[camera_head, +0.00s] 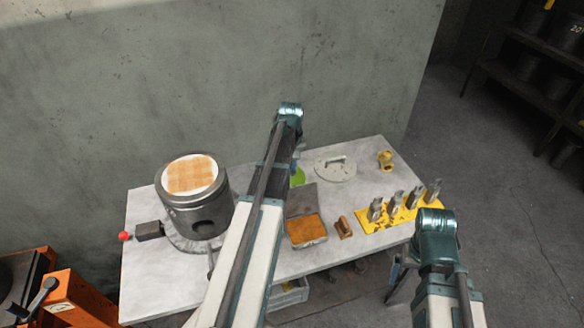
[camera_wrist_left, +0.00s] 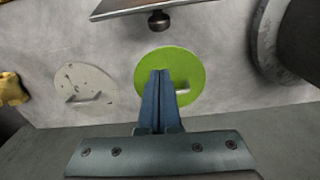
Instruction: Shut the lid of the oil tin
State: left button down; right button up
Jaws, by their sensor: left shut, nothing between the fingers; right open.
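The oil tin (camera_head: 306,233) stands on the table with orange-brown contents showing. Its grey lid (camera_head: 301,200) stands raised at the tin's far edge, so the tin is open. In the left wrist view the lid (camera_wrist_left: 145,6) shows at the top edge with a dark round knob (camera_wrist_left: 159,20). My left gripper (camera_wrist_left: 160,74) is shut and empty, over the green disc and on the lid's far side, apart from the lid. In the head view my left arm hides most of this gripper. My right gripper (camera_head: 397,272) is open at the table's front right, partly hidden by its wrist.
A green disc (camera_wrist_left: 185,64) and a grey disc (camera_head: 335,168), each with a handle, lie behind the tin. A brown block (camera_head: 345,229) and a yellow rack (camera_head: 412,217) of metal tools stand right. A large metal cylinder (camera_head: 199,213) stands left. Bare tabletop (camera_head: 150,285) lies front left.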

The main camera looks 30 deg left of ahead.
aim_at(297, 198)
pick_arm(q)
jog(key=s+d+f+b, duration=0.1)
jog(key=s+d+f, duration=0.1)
jog(key=shift+s+d+f, duration=0.25)
jog(key=shift+d+f, duration=0.1)
pick_arm(e)
notch_tip(297, 198, down, 3)
jog(key=shift+r, duration=0.2)
